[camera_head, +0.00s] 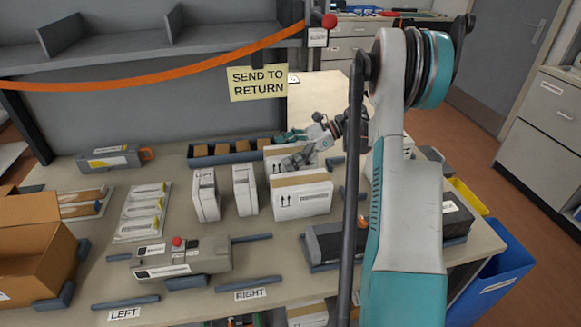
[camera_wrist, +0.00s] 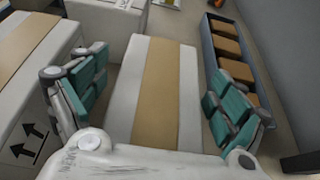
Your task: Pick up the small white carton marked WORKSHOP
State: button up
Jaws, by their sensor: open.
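My gripper (camera_head: 296,148) is at the back of the table, behind a larger white carton with arrows (camera_head: 302,198). In the wrist view my gripper (camera_wrist: 153,95) is open, with one teal finger on each side of a white carton with a tan tape strip (camera_wrist: 120,95). The fingers look apart from its sides; their height against it is hard to tell. In the head view this carton (camera_head: 275,153) is mostly hidden by my gripper and the larger carton. No WORKSHOP marking is readable. Two narrow white cartons (camera_head: 205,196) (camera_head: 245,190) stand upright to the left.
A dark tray (camera_head: 190,160) of several small brown boxes runs close behind; it also shows in the wrist view (camera_wrist: 213,52). A hanging sign (camera_head: 258,82) reads SEND TO RETURN. A grey device with a red knob (camera_head: 180,262) and an open brown box (camera_head: 35,255) stand in front and left.

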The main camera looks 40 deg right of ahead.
jog(key=shift+s, duration=0.1)
jog(key=c, duration=1.6)
jog(key=shift+c, duration=1.4)
jog(key=shift+f, duration=0.1)
